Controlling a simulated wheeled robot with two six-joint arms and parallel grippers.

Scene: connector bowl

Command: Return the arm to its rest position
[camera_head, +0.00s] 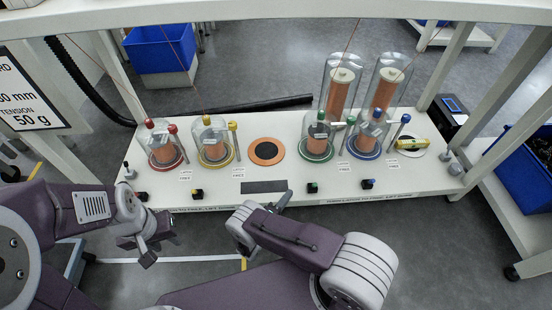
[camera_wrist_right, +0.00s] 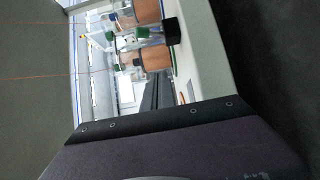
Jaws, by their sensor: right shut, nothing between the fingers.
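My left gripper (camera_head: 147,252) hangs in front of the white workbench (camera_head: 215,190) at the lower left of the head view. It appears empty; its finger gap is not clear. My right arm (camera_head: 295,235) is bent in front of the bench's middle. My right gripper (camera_head: 280,200) is shut and empty near the bench's front edge, partly hidden by its own wrist. The right wrist view is turned sideways and shows copper-coloured spools (camera_wrist_right: 146,12) with green parts; no fingertips show clearly there.
Clear jars with red (camera_head: 166,145), yellow (camera_head: 214,145), green (camera_head: 317,140) and blue (camera_head: 366,137) bases stand on the bench. An orange ring with a black centre (camera_head: 266,152) lies between them. Two taller jars stand behind. Blue bins (camera_head: 160,48) are at the back and right (camera_head: 525,175).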

